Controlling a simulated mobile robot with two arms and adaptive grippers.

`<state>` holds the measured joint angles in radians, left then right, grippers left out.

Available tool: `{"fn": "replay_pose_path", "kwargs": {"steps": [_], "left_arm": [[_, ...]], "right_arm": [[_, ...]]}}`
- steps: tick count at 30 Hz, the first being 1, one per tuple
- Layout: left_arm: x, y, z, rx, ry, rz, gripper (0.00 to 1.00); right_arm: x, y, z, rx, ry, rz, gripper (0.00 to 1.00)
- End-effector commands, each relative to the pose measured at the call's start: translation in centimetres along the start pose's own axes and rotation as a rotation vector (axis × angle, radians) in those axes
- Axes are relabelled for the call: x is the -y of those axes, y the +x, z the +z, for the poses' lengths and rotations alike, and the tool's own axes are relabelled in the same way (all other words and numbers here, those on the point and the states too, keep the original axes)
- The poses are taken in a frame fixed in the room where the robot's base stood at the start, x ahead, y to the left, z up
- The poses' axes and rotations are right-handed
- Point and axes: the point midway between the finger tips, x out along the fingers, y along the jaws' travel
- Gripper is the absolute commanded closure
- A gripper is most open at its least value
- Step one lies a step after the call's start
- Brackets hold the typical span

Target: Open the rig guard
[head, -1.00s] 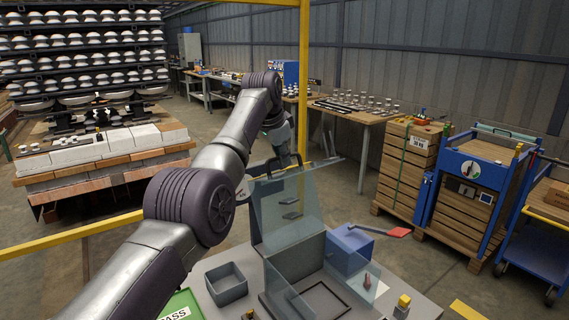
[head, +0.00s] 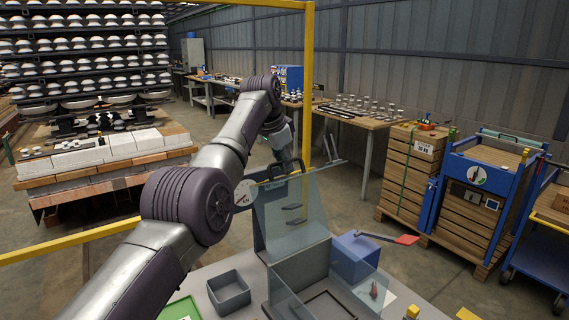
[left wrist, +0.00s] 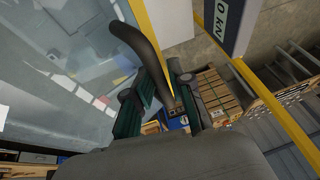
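The rig guard is a clear panelled cover (head: 300,205) standing upright over the rig on the grey table, its front side open to view. A dark curved handle is at its top edge; it also shows large in the left wrist view (left wrist: 143,52). My left gripper (head: 285,163) is at this top edge. Contact is hard to tell. My right gripper is in no view.
A grey open bin (head: 228,290) and a green tray (head: 183,308) are on the table left of the rig. A blue box (head: 357,250) with a red-ended lever (head: 405,240) stands right of it. A yellow post (head: 307,80) rises close behind my gripper.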

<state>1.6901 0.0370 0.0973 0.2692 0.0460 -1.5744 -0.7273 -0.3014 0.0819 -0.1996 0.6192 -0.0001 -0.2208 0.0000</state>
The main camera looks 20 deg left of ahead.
Motion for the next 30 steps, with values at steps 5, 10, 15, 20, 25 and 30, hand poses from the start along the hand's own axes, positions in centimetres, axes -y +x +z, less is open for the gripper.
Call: {"fn": "replay_pose_path", "kwargs": {"steps": [5, 10, 15, 20, 25, 30], "left_arm": [[0.0, -0.4, -0.1, -0.004, 0.001, -0.002, 0.78], [0.1, -2.7, -0.1, -0.006, 0.0, -0.005, 0.78], [0.1, -6.5, -0.1, -0.006, 0.0, -0.005, 0.78], [0.1, -9.5, 0.0, -0.003, 0.0, -0.003, 0.78], [0.1, -11.5, 0.1, 0.0, -0.001, -0.001, 0.78], [0.0, -12.0, 0.1, 0.0, -0.001, 0.0, 0.78]], "right_arm": [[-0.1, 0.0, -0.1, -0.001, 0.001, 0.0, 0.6], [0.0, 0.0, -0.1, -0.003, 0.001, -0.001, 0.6], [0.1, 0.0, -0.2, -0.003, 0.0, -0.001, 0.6], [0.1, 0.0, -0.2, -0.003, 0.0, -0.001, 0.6], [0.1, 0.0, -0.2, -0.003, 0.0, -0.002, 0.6], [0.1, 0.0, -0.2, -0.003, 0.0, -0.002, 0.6]]}}
